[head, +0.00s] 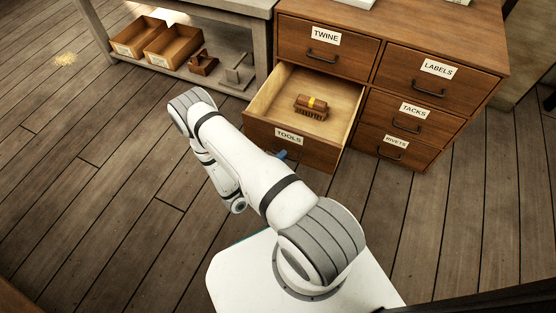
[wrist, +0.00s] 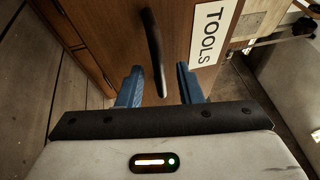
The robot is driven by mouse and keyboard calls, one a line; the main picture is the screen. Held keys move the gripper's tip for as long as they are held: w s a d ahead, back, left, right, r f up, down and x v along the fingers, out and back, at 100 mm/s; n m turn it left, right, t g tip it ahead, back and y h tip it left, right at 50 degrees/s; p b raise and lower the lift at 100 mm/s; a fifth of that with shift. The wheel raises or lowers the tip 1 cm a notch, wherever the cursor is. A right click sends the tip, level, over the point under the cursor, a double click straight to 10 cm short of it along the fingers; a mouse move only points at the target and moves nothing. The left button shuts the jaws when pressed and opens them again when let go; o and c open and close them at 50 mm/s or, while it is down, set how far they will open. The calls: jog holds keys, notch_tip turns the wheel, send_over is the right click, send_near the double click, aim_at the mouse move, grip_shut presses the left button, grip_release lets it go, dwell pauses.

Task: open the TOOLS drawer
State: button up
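The TOOLS drawer (head: 274,142) is pulled well out of the cabinet in the head view, with its inside showing. In the head view my arm hides most of the gripper and the handle.
The cabinet's TWINE drawer (head: 325,47), LABELS drawer (head: 433,80), TACKS drawer (head: 409,115) and RIVETS drawer (head: 392,145) are shut. A grey bench (head: 185,5) at the left holds open boxes (head: 176,48) on its lower shelf.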

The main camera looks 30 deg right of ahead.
jog(key=shift+c, duration=0.3)
grip_shut()
